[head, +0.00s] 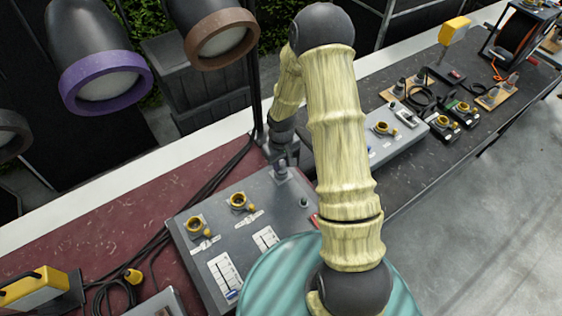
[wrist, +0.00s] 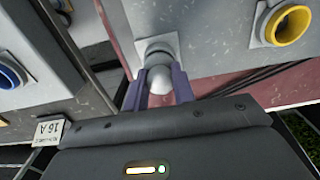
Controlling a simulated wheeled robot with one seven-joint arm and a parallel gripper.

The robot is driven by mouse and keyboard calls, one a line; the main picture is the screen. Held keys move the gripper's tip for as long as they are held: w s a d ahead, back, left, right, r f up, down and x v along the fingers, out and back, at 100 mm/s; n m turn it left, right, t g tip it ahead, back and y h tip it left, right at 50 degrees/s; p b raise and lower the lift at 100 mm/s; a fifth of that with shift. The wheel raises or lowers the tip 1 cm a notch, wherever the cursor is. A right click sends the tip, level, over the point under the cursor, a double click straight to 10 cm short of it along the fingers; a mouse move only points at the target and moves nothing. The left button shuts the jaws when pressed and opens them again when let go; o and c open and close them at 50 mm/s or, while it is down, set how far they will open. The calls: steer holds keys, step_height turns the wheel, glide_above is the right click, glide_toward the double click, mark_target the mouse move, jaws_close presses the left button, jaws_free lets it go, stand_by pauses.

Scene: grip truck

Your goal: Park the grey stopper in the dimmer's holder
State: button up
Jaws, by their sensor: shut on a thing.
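In the wrist view my gripper (wrist: 159,76) has its two purple fingers shut on the grey stopper (wrist: 157,83), whose rounded end faces the camera. Just past the stopper, in line with it, is a grey round holder (wrist: 156,47) on a square plate on the grey dimmer (wrist: 205,38). The stopper's far end is hidden, so I cannot tell how deep it sits. In the head view the dimmer (head: 180,222) lies on the dark red table top, with a grey upright piece (head: 281,170) near its far edge. My arm's end is close behind that piece.
The dimmer carries two yellow sockets (head: 195,224) and white switch panels. A second grey box (head: 400,140) stands to the right, beyond a narrow gap. Stage lamps (head: 105,82) hang at the upper left. Black cables (head: 150,245) run along the dimmer's left side.

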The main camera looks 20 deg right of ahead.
mark_target(281, 162)
steer(key=shift+f, duration=0.3)
steer(key=o, duration=1.4)
steer(key=shift+r, duration=0.1)
steer(key=shift+r+p, duration=1.75)
steer(key=shift+r, duration=0.7)
